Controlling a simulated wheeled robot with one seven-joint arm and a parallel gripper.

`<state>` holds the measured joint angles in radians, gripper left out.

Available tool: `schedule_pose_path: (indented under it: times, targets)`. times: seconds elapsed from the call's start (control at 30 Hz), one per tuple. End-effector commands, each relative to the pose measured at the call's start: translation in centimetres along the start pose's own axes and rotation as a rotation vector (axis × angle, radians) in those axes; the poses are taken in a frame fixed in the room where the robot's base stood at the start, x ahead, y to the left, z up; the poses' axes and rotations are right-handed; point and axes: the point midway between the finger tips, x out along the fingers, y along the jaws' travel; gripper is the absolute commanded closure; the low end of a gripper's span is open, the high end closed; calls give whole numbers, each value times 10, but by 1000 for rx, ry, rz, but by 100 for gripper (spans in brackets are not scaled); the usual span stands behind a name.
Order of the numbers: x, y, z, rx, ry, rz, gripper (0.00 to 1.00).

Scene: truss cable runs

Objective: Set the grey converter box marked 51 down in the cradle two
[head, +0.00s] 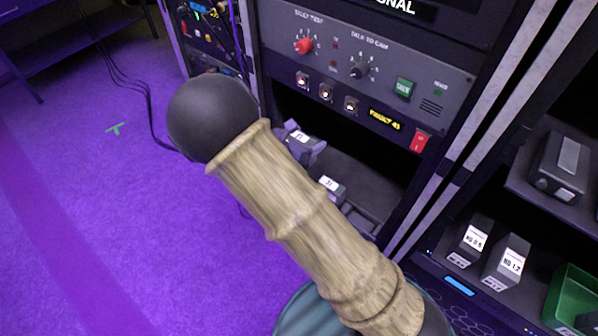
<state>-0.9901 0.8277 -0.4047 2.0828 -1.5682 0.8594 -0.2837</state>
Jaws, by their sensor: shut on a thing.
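My arm crosses the middle of the head view and hides much of what is behind it. Just past it, at the rack's open bay, a small part of my gripper (291,127) shows, shut on a grey box (306,149) with a white label. The label is too small to read surely. A second grey box (331,189) with a white label sits nearer, lower in the bay, partly behind my arm. A grey cradle-like holder (360,221) shows beside it; its number is not visible. I cannot tell whether the held box touches the bay floor.
The rack panel (370,75) with knobs and switches stands above the dark bay. At right, two grey boxes (473,240) (507,261) with labels, a green bin (575,300) and a shelf with another device (562,166). Black cables (150,110) run to the purple floor, open at left.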

Motion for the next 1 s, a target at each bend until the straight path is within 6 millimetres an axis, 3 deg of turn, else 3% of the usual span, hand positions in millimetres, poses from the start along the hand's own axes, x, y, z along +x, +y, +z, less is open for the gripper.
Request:
schedule_pose_path:
  times: [0.3, 0.7, 1.0]
  targets:
    - [-6, 6, -6, -7, 0, 17, 60]
    - [19, 4, -58, -5, -1, 10, 60]
    - [20, 4, -60, -3, -1, 10, 60]
